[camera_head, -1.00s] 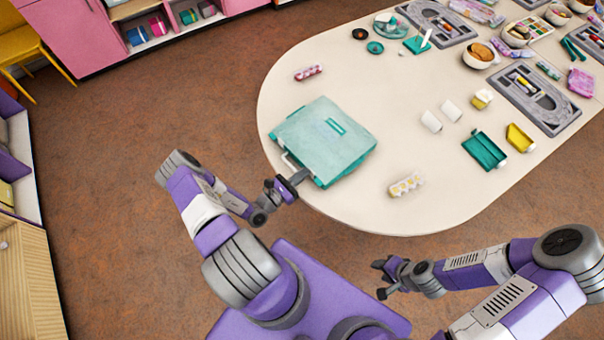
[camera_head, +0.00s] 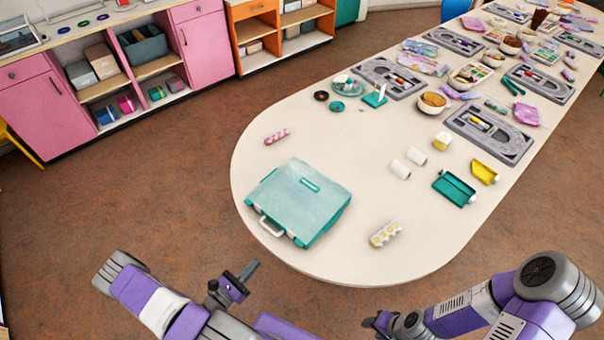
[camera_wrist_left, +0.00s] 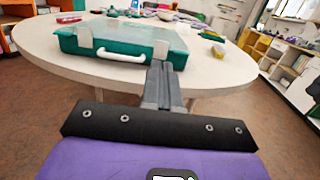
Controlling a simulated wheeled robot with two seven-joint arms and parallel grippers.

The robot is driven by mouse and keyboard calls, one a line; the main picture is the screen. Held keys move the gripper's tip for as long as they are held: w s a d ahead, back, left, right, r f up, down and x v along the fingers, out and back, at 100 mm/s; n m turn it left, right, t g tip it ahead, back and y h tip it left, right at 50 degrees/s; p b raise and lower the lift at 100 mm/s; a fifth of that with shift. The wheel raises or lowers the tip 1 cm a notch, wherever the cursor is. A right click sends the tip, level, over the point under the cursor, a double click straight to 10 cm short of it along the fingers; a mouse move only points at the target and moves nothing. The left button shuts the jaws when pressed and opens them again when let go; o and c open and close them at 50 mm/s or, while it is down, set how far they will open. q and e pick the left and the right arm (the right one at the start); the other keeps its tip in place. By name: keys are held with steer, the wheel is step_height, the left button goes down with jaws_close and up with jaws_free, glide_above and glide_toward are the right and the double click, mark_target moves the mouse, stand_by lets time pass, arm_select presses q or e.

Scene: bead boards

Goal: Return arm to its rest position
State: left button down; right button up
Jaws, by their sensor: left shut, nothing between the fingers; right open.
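My left gripper (camera_head: 246,273) is off the near left edge of the table, over the floor, clear of the teal case. In the left wrist view its fingers (camera_wrist_left: 163,78) are together with nothing between them. The teal case (camera_head: 312,212) lies flat and closed at the table's near left end, its white handle (camera_head: 270,226) toward my side. The case (camera_wrist_left: 130,33) and its handle (camera_wrist_left: 121,57) also show in the left wrist view, just beyond the fingers. My right gripper (camera_head: 372,325) is low at the bottom of the head view, empty and off the table.
The white table (camera_head: 340,262) has a rounded near end. A pink bead strip (camera_head: 276,136) and a yellow-dotted strip (camera_head: 386,234) lie near the case. The floor (camera_head: 120,205) at left is open.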

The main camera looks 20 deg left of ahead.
arm_select(q)
steer(key=d+m+g+h, duration=0.7)
steer(key=d+h, duration=0.2)
steer(key=d, duration=0.4)
steer(key=s+d+f+m+g+y+b, duration=0.1)
steer(key=s+d+f+m+g+y, duration=0.1)
steer(key=s+d+m+g, duration=0.35)
steer(key=s+d+f+m+g+y+b, duration=0.1)
steer(key=s+d+f+m+g+y, duration=0.15)
steer(key=m+g, duration=0.65)
steer(key=w+m+t+y+b, duration=0.1)
steer(key=w+m+t+y, duration=0.3)
steer(key=w+m, duration=0.3)
steer(key=shift+d+m+y+b, duration=0.3)
steer(key=shift+m+y, duration=0.45)
steer(key=shift+m, duration=0.1)
